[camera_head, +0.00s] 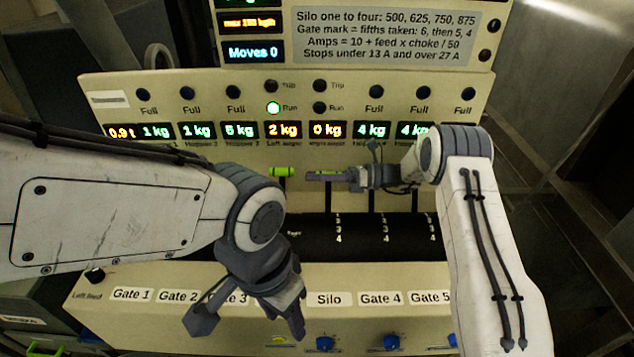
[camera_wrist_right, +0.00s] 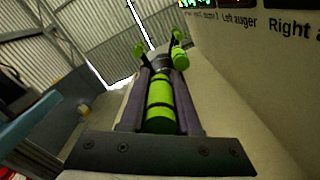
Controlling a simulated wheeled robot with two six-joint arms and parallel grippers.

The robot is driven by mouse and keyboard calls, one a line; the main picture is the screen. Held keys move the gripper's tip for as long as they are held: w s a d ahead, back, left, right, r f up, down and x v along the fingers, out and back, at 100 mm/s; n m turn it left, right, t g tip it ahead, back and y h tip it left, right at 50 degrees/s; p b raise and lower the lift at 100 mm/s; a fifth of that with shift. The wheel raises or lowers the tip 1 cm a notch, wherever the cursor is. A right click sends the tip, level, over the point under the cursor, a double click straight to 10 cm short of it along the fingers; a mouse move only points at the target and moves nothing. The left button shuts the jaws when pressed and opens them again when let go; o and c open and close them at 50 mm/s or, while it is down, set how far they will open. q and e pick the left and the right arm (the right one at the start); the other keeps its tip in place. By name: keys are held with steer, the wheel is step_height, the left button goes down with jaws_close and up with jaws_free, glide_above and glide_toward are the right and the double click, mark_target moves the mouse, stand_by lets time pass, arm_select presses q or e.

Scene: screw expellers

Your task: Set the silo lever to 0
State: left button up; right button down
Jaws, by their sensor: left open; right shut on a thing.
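A green lever handle (camera_head: 325,175) stands above the Silo label (camera_head: 329,299), in line with it, at the top of the dark curved drum (camera_head: 315,240). My right gripper (camera_head: 328,176) is shut on this handle from the right. In the right wrist view the green handle (camera_wrist_right: 160,105) lies between the two dark fingers. My left gripper (camera_head: 250,318) is open and empty, low in front of the gate labels. It hides part of the drum and of the Gate 3 label. Numbers show on the drum, but the 0 mark cannot be made out.
Another green handle (camera_head: 283,171) stands close left of the held one; green handles also show beyond it in the right wrist view (camera_wrist_right: 180,58). Blue knobs (camera_head: 325,343) line the lower front panel. Lit displays (camera_head: 327,130) and a Moves 0 readout (camera_head: 253,52) are above.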

stand_by(0.3)
steer(key=c, duration=0.6)
jaws_free()
steer(key=shift+d+b, duration=1.9)
steer(key=shift+d, duration=3.35)
